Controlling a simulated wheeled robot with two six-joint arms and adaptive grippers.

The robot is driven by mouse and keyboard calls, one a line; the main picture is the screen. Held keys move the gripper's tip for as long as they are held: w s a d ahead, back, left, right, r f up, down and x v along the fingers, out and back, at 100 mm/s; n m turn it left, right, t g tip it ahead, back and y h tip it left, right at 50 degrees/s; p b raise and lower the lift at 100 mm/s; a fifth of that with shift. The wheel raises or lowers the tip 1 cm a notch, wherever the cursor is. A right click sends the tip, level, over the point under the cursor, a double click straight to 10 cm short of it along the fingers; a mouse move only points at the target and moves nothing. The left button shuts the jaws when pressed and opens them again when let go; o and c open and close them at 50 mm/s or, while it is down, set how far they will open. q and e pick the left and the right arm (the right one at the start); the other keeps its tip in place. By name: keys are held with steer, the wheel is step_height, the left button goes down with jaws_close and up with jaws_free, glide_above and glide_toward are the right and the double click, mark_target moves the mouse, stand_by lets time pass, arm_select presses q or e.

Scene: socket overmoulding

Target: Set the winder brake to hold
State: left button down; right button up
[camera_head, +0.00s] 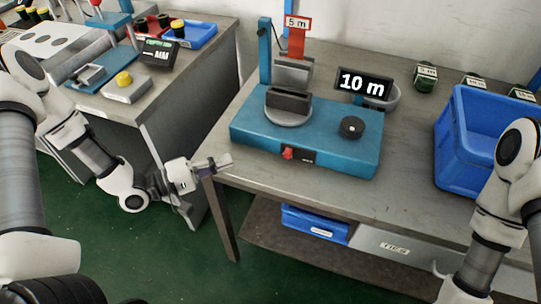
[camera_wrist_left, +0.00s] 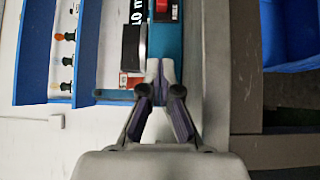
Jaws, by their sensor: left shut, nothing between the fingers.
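The winder (camera_head: 250,135) is a blue machine on the grey table, with a grey turntable and dark block on top. A black round knob (camera_head: 351,127) sits on its top right. A small red switch (camera_head: 288,154) sits on a black plate on its front face; its lettering is too small to read. A display (camera_head: 364,85) reads "10 m". My left gripper (camera_head: 228,160) is shut and empty, left of the winder's front and apart from the switch. In the left wrist view the gripper (camera_wrist_left: 161,66) shows closed fingers before blue machine parts. My right gripper is out of view.
A blue bin (camera_head: 460,150) stands at the right of the table (camera_head: 410,185), with several labelled coils behind it. A second bench (camera_head: 150,110) at the left holds other devices. The table front right of the winder is clear.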

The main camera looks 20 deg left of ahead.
mark_target(285, 151)
arm_select(q)
steer(key=b+x, duration=0.1)
steer(key=x, duration=0.8)
steer(key=shift+f, duration=0.1)
steer(key=d, duration=0.2)
steer(key=shift+s+d, duration=0.15)
steer(key=shift+d, duration=0.7)
